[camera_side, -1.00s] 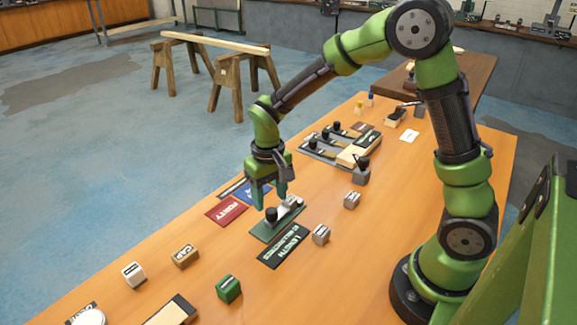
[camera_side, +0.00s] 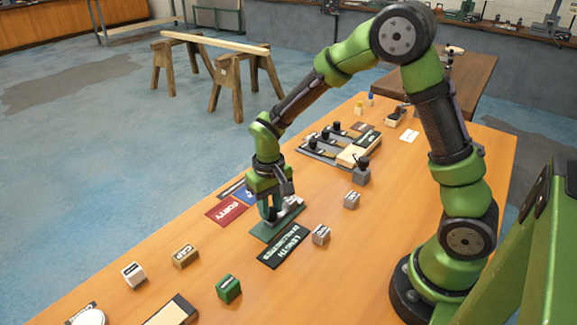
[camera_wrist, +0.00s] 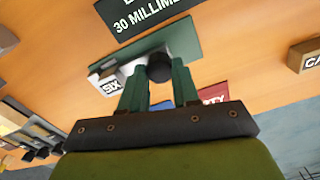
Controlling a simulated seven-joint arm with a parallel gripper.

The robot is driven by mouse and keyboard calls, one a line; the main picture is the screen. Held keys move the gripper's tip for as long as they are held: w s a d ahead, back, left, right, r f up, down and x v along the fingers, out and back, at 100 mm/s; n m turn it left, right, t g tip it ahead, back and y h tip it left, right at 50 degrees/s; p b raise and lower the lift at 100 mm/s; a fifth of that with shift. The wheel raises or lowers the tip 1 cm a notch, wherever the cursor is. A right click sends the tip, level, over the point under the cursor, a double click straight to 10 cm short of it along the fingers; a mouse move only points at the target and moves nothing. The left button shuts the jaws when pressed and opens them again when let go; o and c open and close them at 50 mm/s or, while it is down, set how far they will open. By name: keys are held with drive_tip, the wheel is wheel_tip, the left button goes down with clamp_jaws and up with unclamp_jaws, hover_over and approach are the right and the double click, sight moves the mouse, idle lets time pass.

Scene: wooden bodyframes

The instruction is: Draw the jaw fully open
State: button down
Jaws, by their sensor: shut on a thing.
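A green-based fixture (camera_side: 264,236) lies on the bench, with a pale metal piece (camera_side: 293,204) at its right end. In the wrist view, the green base (camera_wrist: 185,38) carries a round black knob (camera_wrist: 159,68). A pale block marked "SIX" (camera_wrist: 111,87) is at the left end of the base. My gripper (camera_side: 270,214) points down over the fixture. In the wrist view, its two green fingers (camera_wrist: 158,85) stand on either side of the knob and are shut on it. The jaw's exact opening is hard to tell.
A dark "LENGTH" plate (camera_side: 284,246) lies in front of the fixture. Red (camera_side: 226,211) and blue plates lie behind it. Small grey blocks (camera_side: 321,235) stand to the right, and a tan block (camera_side: 185,256) and green block (camera_side: 228,289) stand nearer. A rack (camera_side: 340,150) is farther back.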

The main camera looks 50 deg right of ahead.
drive_tip(key=shift+a, duration=1.5)
drive_tip(key=c, duration=0.8)
unclamp_jaws()
drive_tip(key=shift+d+r, duration=0.1)
wheel_tip(320, 180, up, 17)
drive_tip(key=shift+f, duration=0.1)
drive_tip(key=s+d+r+t, duration=0.1)
drive_tip(key=s+t, duration=0.1)
drive_tip(key=s, duration=0.3)
drive_tip(key=s+d+r+t+y, duration=0.1)
drive_tip(key=s+t, duration=0.1)
drive_tip(key=s, duration=0.3)
drive_tip(key=s+d+r+m+t+y, duration=0.1)
drive_tip(key=s+t, duration=0.2)
drive_tip(key=s, duration=0.2)
drive_tip(key=shift+r, duration=0.4)
